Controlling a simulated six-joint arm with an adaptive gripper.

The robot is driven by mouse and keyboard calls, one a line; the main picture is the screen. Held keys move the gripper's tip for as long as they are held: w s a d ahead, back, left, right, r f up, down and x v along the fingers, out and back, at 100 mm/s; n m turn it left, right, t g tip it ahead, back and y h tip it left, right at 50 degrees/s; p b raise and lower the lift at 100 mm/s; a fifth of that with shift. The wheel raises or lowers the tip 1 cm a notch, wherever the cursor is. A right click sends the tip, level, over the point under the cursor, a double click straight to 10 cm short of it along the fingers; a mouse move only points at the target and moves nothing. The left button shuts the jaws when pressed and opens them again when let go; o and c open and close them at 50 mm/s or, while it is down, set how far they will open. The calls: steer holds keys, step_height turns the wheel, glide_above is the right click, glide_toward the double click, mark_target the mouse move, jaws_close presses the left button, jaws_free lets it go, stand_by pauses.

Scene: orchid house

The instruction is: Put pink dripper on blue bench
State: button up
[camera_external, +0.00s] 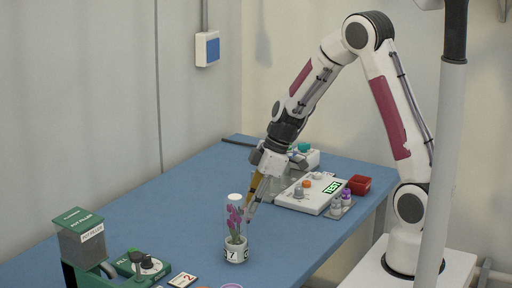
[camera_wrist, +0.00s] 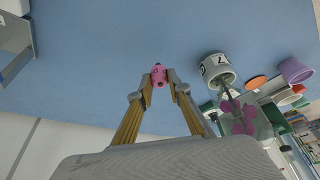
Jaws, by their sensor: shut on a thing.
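The pink dripper (camera_wrist: 159,74) is a small pink piece between the two fingertips of my gripper (camera_wrist: 160,82) in the wrist view. The gripper is shut on it. In the external view my gripper (camera_external: 254,195) points down, low over the blue bench (camera_external: 165,215), just behind the potted orchid. The dripper cannot be made out there. The blue bench (camera_wrist: 110,60) also fills much of the wrist view beyond the fingertips. I cannot tell whether the dripper touches the bench.
A white numbered pot (camera_external: 236,250) with a pink orchid under a clear cover stands close to my gripper. A green pot filler (camera_external: 82,240) is at the front left. A white tester (camera_external: 310,195) and a red tray (camera_external: 352,184) are behind right. The bench's left middle is clear.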

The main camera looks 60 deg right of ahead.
steer(key=shift+f, duration=1.9)
steer(key=o, duration=0.8)
steer(key=shift+f, duration=0.15)
steer(key=shift+r, duration=0.2)
steer(key=shift+v, duration=6)
